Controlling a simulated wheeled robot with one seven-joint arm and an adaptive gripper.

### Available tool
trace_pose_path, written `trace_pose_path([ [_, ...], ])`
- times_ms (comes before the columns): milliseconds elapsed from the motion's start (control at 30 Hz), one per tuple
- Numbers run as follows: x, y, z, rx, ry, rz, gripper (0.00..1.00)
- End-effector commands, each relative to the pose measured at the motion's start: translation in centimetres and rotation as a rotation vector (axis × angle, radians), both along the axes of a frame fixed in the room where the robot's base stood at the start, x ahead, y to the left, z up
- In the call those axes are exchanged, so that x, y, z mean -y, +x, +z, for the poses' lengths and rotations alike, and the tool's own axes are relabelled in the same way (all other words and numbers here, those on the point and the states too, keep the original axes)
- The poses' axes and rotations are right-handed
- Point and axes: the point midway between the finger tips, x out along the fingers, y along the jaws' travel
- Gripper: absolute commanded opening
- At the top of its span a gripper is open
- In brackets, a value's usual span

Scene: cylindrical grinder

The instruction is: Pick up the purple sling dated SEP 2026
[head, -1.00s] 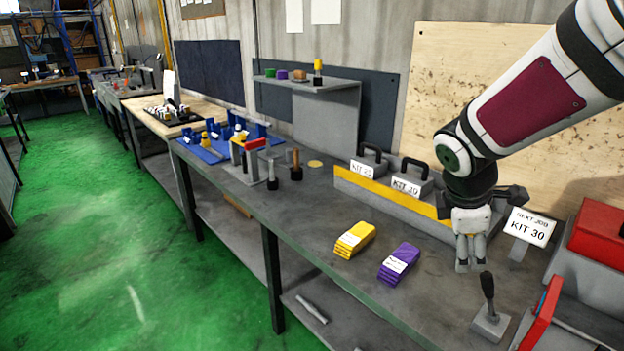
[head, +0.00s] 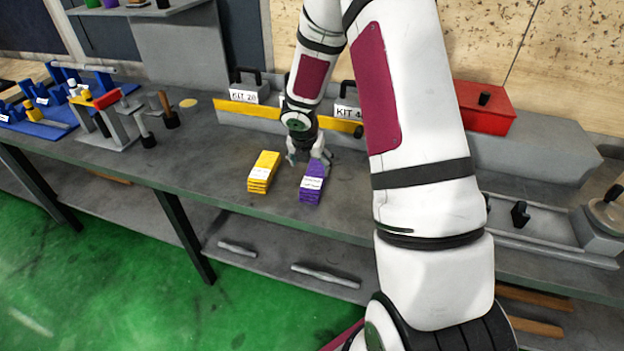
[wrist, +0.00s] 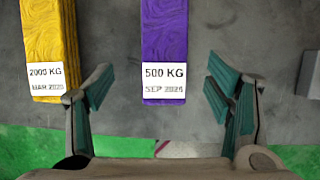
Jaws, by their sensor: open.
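The purple sling (head: 312,184) lies folded on the grey workbench, its white label facing up. In the wrist view the purple sling (wrist: 164,40) has a label reading 500 KG and SEP with a year whose last digit is blurred. My gripper (head: 310,158) is at the far end of the purple sling. In the wrist view my open gripper (wrist: 161,88) has one finger on each side of the sling's labelled end, with gaps on both sides and nothing held. The height above the sling is hard to tell.
A yellow sling (head: 263,172), labelled 2000 KG in the wrist view, lies left of the purple one with bare bench between. Behind is a yellow-edged rack (head: 262,108) with kit boxes. A red box (head: 484,106) stands right. The bench's front edge is close.

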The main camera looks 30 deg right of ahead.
Motion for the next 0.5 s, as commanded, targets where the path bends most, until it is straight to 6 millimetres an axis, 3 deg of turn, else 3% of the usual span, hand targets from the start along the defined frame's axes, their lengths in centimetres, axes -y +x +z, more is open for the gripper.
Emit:
trace_pose_path([
  [100,0.5,0.5,-1.8,-0.002,-0.001,0.000,0.73],
  [367,1.2,0.8,-3.3,-0.001,-0.001,-0.003,0.73],
  [500,1.9,1.1,-5.1,-0.003,-0.001,-0.001,0.73],
])
